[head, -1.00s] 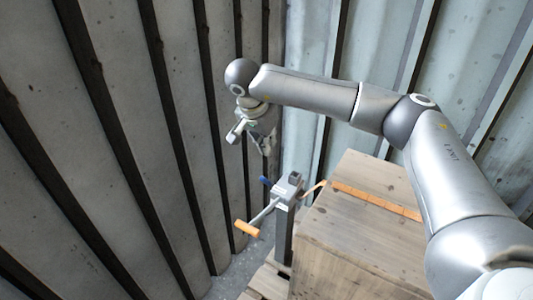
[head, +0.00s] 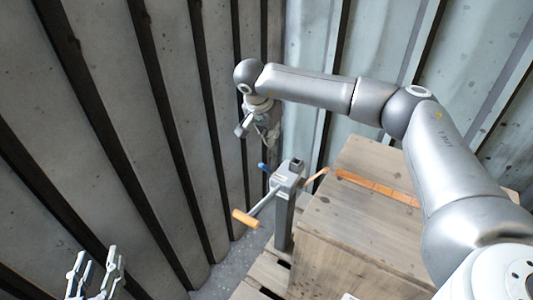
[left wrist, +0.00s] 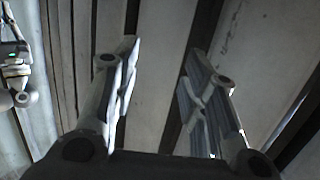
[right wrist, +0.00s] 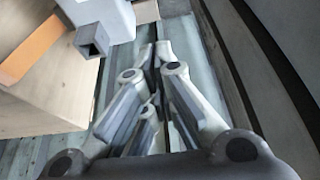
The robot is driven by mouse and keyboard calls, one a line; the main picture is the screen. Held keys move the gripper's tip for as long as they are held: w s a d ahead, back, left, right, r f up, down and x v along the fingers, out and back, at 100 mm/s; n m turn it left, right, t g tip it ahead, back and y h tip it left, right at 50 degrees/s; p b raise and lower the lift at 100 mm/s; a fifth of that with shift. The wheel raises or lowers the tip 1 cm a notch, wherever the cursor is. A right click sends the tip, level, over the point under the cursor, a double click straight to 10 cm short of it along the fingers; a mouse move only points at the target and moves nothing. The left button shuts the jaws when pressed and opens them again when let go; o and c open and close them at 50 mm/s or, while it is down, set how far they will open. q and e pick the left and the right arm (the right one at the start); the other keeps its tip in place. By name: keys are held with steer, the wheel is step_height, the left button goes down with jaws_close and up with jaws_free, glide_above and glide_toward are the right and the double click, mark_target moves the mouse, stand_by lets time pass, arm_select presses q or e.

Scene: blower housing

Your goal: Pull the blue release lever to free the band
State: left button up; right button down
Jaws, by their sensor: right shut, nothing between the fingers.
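A grey winch head (head: 289,174) sits on a post beside the wooden crate. The small blue lever (head: 263,167) sticks out from its left side. A crank with an orange grip (head: 245,218) points to the lower left. The orange band (head: 375,187) runs from the winch over the crate top. My right gripper (head: 271,143) is above and behind the blue lever, apart from it. In the right wrist view its fingers (right wrist: 160,50) are together and empty, and the blue lever is not visible there. My left gripper (head: 97,268) is open and empty at the lower left.
The wooden crate (head: 340,235) stands on a pallet (head: 255,285) right of the winch. Corrugated metal walls close in on the left and at the back. There is free space between my left gripper and the crank.

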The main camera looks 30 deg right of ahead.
mark_target(260, 164)
steer(key=f, duration=0.1)
steer(key=a+f+b, duration=0.1)
steer(key=s+f, duration=0.1)
steer(key=f, duration=0.1)
steer(key=shift+a, duration=0.3)
arm_select(q)
step_height(260, 164, up, 8)
steer(key=d+t+h, duration=0.1)
steer(key=t, duration=0.3)
steer(key=shift+w+f+t, duration=0.15)
steer(key=shift+f+t, duration=0.05)
steer(key=shift+t, duration=0.1)
arm_select(e)
steer(key=shift+s+a+f, duration=0.1)
steer(key=shift+a+f, duration=0.15)
arm_select(q)
steer(key=shift+d, duration=0.1)
